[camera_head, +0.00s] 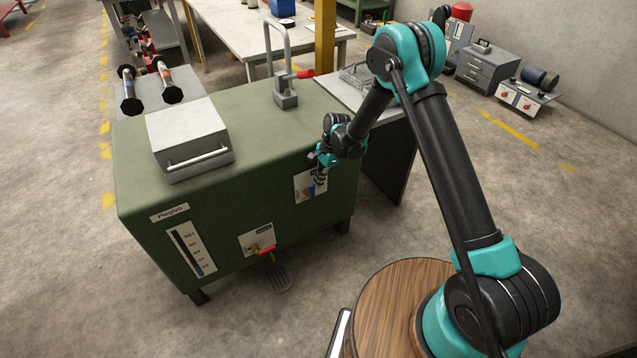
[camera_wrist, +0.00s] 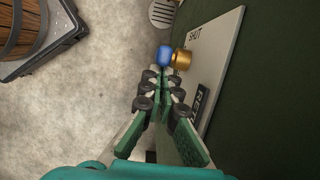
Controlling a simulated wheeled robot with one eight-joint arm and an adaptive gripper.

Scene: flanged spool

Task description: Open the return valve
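A blue-handled valve (camera_head: 311,190) with a brass body sits on a pale plate (camera_head: 301,187) at the right of the green tank's front. In the wrist view, its blue handle (camera_wrist: 165,55) and brass body (camera_wrist: 182,60) are just beyond my fingertips. The plate (camera_wrist: 222,50) reads "SHUT", and a dark label on it is partly hidden by a finger. My gripper (camera_head: 320,165) is at this valve, with its fingers (camera_wrist: 163,82) close together and pointing at the handle. Whether they touch or hold it is unclear.
A red-handled valve (camera_head: 264,250) is lower left on the green tank (camera_head: 240,125). A grey box (camera_head: 188,135) and a clamp with a red grip (camera_head: 286,100) stand on top. A wooden barrel (camera_wrist: 20,30) shows in the wrist view. Floor before the tank is open.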

